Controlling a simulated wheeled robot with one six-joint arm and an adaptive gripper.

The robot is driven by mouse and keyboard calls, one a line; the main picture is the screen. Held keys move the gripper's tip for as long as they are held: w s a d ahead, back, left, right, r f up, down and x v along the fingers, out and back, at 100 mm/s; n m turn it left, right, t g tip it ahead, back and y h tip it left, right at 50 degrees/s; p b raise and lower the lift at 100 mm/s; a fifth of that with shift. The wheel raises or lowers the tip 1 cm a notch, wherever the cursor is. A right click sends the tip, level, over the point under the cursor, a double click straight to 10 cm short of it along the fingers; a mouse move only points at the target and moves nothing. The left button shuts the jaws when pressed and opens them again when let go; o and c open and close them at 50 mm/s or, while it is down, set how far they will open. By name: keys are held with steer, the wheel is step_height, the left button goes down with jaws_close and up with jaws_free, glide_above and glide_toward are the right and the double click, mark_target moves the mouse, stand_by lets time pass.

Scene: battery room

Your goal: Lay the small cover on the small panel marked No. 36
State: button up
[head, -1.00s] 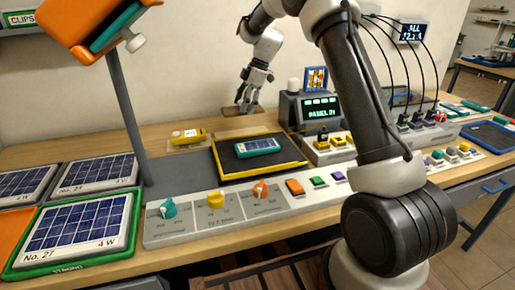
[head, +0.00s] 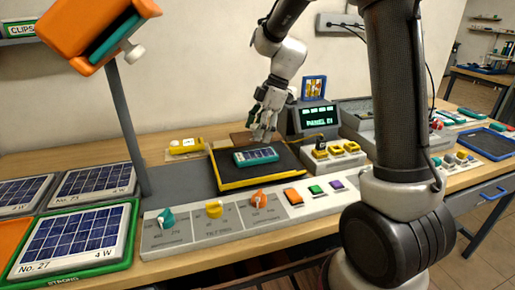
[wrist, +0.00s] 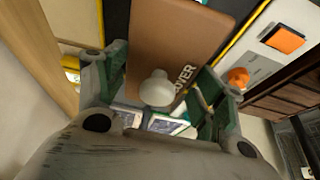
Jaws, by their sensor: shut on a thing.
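The small panel (head: 256,156), teal-rimmed with dark cells, lies on a black mat with yellow edges (head: 228,172); its number is too small to read. The cover (wrist: 165,35) is a flat brown plate with a white knob and white lettering reading "OVER" in the wrist view. My gripper (head: 264,134) is shut on the cover and holds it over the mat's far edge, just behind the small panel. In the head view the cover (head: 240,138) is partly hidden by my fingers. In the wrist view my fingers (wrist: 165,100) stand on both sides of the knob.
A yellow device (head: 186,146) sits left of the mat. A lit display box (head: 318,117) and yellow-topped blocks (head: 343,150) stand at right. A row of knobs and buttons (head: 213,212) lies in front. Larger panels (head: 75,238) lie at left, beside a grey post (head: 127,130).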

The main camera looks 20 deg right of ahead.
mark_target(258, 153)
steer(key=shift+f, duration=2.8)
steer(key=o, duration=1.1)
steer(key=shift+f, duration=0.15)
steer(key=v, duration=1.2)
steer(key=shift+r, duration=0.3)
steer(key=s+d+r+m+t+h, duration=0.1)
steer(key=s+d+m, duration=0.2)
steer(key=s+m, duration=0.3)
steer(key=s+d+r+m+t+h, duration=0.2)
steer(key=s+m, duration=0.4)
steer(key=s, duration=0.5)
steer(key=s+d+r+m+t+h, duration=0.1)
steer(key=s+d+m, duration=0.3)
steer(key=s, duration=0.5)
steer(key=shift+s+r+m+h, duration=0.2)
steer(key=shift+r+m+h, duration=0.15)
steer(key=shift+m, duration=0.65)
